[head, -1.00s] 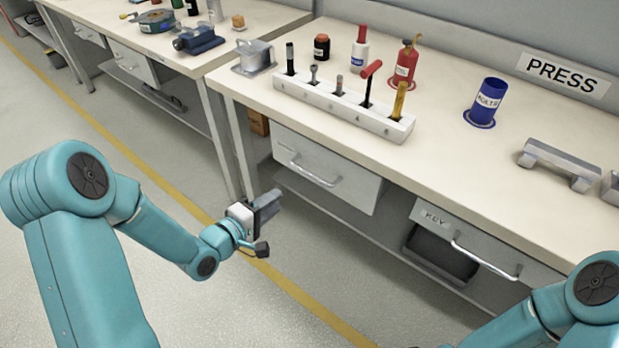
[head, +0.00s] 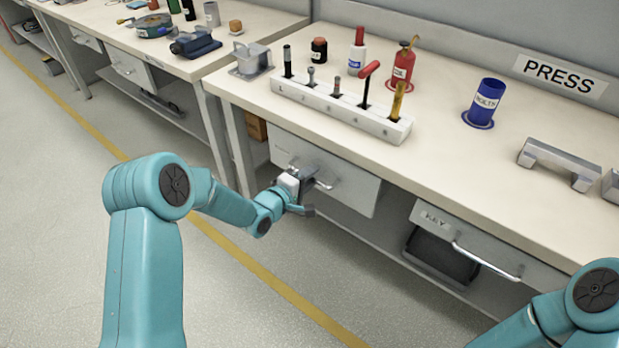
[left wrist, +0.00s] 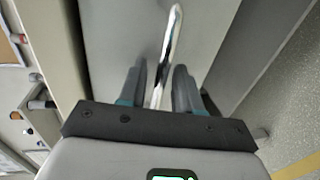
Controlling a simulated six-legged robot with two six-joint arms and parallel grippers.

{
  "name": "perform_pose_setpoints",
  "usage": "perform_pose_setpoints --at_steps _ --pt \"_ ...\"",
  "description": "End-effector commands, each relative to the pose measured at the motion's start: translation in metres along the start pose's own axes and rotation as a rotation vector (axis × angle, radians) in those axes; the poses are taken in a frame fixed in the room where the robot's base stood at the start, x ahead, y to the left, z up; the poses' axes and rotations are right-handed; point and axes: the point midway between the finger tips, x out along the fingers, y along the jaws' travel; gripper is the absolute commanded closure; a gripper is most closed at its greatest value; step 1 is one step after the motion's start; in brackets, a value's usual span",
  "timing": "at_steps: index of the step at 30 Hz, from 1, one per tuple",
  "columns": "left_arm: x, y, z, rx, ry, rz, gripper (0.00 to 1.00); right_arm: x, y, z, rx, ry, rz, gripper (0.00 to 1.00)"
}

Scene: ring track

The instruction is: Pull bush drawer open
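A grey drawer (head: 350,190) with a bar handle (head: 324,186) sits under the front of the PRESS bench. I see no readable label on it, as my gripper covers part of its front. It looks shut. My left gripper (head: 310,182) is at this handle. In the left wrist view the bright handle bar (left wrist: 170,50) runs between the two fingers of my left gripper (left wrist: 160,80), with a gap to each finger, so the gripper is open around it. My right gripper is out of view; only part of my right arm shows at the lower right.
A second drawer (head: 433,218) marked KEY, with its own handle (head: 486,262), is to the right. On the bench (head: 450,165) stand a white tool rack (head: 340,112), a blue BOLTS cup (head: 485,103) and bottles. Floor in front is clear, with a yellow line.

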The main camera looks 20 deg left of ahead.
Motion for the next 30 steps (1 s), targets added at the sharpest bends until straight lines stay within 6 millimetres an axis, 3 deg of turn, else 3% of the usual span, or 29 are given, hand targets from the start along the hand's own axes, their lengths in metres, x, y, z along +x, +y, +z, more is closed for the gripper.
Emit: perform_pose_setpoints --at_steps 8,11,30 --pt "0.0018 0.0 0.0001 0.0 0.0 0.0 0.67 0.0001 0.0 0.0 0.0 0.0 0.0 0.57" --pt "0.0016 0.0 0.0 0.0 0.0 0.0 0.99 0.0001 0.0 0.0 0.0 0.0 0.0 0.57" --pt "-0.0005 -0.0012 -0.0003 0.0 0.001 -0.001 1.0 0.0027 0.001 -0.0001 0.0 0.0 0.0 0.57"
